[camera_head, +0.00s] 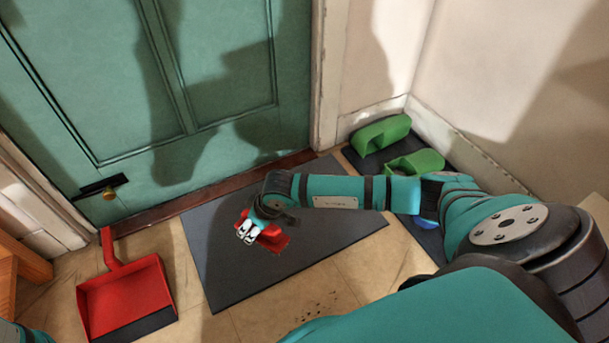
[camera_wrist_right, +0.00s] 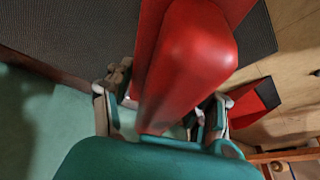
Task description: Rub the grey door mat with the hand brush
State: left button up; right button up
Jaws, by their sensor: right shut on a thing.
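The grey door mat (camera_head: 335,235) lies flat on the tiled floor in front of the green door; it also shows in the right wrist view (camera_wrist_right: 60,28). My right gripper (camera_head: 248,231) is over the left-middle part of the mat. It is shut on the red hand brush (camera_head: 272,240), whose red body fills the middle of the right wrist view (camera_wrist_right: 190,65) between the fingers (camera_wrist_right: 163,108). The gripper and wrist hide part of the brush. I cannot tell whether its bristles touch the mat. My left gripper is not in view.
A red dustpan (camera_head: 125,285) lies left of the mat. Dark specks (camera_head: 320,304) are on the tiles in front of the mat. Green shoes (camera_head: 381,134) and a blue item (camera_head: 426,223) are at right by the wall. The door (camera_head: 215,65) closes off the back.

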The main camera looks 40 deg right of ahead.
jog(key=shift+r+p, duration=0.4)
jog(key=shift+r, duration=0.6)
jog(key=shift+r, duration=0.1)
